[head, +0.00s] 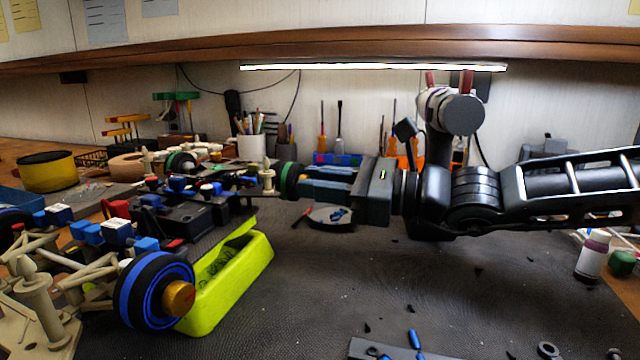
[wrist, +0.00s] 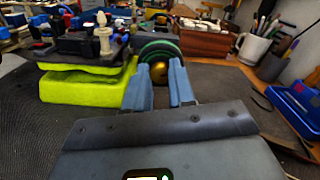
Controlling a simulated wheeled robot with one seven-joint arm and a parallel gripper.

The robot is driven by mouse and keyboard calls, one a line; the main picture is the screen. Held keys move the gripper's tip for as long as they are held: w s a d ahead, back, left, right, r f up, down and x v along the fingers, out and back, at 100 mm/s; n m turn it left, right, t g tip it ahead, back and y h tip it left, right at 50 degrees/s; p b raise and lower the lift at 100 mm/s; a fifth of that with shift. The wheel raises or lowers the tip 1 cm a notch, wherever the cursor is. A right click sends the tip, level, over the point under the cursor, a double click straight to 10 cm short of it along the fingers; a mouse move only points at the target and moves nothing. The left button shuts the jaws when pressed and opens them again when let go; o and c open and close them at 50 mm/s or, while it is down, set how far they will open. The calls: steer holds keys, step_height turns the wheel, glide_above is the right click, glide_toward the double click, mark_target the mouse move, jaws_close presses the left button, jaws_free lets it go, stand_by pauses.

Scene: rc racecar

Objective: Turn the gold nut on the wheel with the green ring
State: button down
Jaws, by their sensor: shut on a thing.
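The wheel with the green ring (head: 288,181) is on the far side of the car, at the left tip of my gripper (head: 308,184). In the wrist view this dark wheel (wrist: 153,47) stands upright just beyond the fingers. Its gold nut (wrist: 160,70) shows between the two blue fingertips of my gripper (wrist: 160,80), which are shut on it. The fingers hide the nut in the head view. The gripper lies nearly level and points left at the wheel.
The near wheel has a blue ring (head: 127,290) and its own gold nut (head: 179,298). The car rests on a lime-green stand (head: 235,280). A bottle (head: 592,256) stands right. The mat (head: 310,300) in front is mostly clear.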

steer(key=n+b, duration=0.3)
steer(key=n, duration=0.1)
steer(key=shift+f+b, duration=0.25)
steer(key=shift+b, duration=0.1)
steer(key=n+b, duration=0.3)
steer(key=shift+s+n, duration=0.1)
steer(key=shift+n, duration=0.3)
steer(key=n+b, duration=0.3)
steer(key=n, duration=0.1)
steer(key=shift+n+b, duration=1.05)
steer(key=shift+n, duration=0.35)
steer(key=c, duration=0.9)
jaws_free()
